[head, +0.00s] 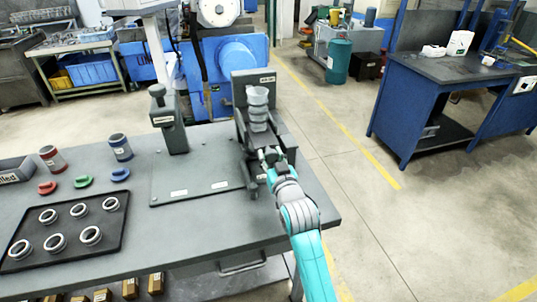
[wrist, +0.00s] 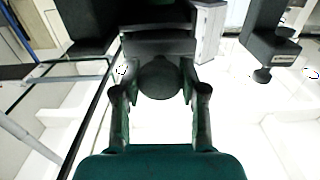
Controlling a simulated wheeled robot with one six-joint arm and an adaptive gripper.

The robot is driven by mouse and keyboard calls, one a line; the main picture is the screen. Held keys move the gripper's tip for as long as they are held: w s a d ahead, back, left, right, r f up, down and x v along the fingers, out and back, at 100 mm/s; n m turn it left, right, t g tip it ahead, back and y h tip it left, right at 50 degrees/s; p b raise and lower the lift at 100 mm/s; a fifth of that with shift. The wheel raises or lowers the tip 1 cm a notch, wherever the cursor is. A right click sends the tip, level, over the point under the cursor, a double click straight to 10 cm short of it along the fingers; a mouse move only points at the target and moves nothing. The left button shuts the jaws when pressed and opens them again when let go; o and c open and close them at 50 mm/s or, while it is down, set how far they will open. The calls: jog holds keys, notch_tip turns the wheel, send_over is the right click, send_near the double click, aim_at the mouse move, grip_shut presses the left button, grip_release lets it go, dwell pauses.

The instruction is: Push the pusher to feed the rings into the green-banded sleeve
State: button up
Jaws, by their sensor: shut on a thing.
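My gripper (head: 268,155) is at the near end of a dark grey fixture (head: 241,135) on the table's right side. In the wrist view, the fingers of my gripper (wrist: 160,92) are closed around a dark rounded knob, apparently the pusher (wrist: 160,77). A column of light grey rings (head: 258,105) stands in the fixture, beyond my gripper. The green-banded sleeve cannot be made out; red-banded (head: 52,158) and blue-banded (head: 121,148) sleeves stand at the table's left. The pusher's far end and its contact with the rings are hidden.
A black tray (head: 75,247) holds several loose rings. Red (head: 47,187), green (head: 83,182) and blue (head: 120,174) pieces lie behind it. A dark post with a knob (head: 168,120) stands left of the fixture. Open floor lies right of the table (head: 200,225).

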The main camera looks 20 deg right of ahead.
jog(key=shift+w, duration=3.25)
jog(key=shift+s, duration=0.1)
jog(key=shift+s, duration=3.15)
jog(key=o, duration=1.1)
jog(key=shift+c, duration=0.2)
jog(key=shift+s, duration=2.5)
jog(key=shift+s, duration=0.1)
